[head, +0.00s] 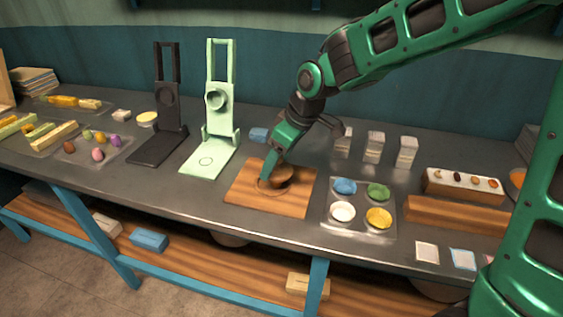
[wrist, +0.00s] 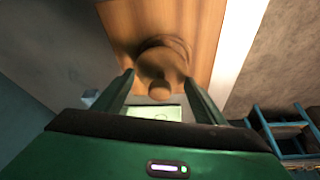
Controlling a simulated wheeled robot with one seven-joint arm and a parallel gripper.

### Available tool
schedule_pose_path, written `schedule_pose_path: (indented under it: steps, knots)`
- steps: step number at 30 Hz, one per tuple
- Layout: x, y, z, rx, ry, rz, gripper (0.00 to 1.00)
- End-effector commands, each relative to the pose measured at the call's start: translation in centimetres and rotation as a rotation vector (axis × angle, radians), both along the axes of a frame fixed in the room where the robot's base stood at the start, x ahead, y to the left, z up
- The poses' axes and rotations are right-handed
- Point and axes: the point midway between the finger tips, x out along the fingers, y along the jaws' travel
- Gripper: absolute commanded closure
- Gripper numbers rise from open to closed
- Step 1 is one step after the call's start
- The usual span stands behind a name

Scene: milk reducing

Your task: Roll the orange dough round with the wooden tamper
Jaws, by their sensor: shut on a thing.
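A brown wooden tamper (head: 284,172) stands over the wooden board (head: 243,196), inside or on a dark ring mark. My gripper (head: 270,172) reaches down from above and is shut on the tamper. In the wrist view the tamper's round body and knob (wrist: 160,68) sit between my two fingers (wrist: 159,80), with the board (wrist: 200,25) beyond. No orange dough shows in either view; anything under the tamper is hidden by it.
Right of the board is a tray (head: 361,232) with blue, green, white and yellow rounds. A pale green press (head: 209,160) and a black press (head: 157,150) stand to the left. Small stacks (head: 374,146) and a wooden rack (head: 468,216) are at the right.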

Motion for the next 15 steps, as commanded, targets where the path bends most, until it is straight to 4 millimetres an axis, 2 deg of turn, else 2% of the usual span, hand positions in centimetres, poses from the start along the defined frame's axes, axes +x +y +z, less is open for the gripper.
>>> schedule_pose_path:
  steps: [15]
  knots:
    - [-0.03,0.99,-0.06,0.000,0.000,0.001,0.55]
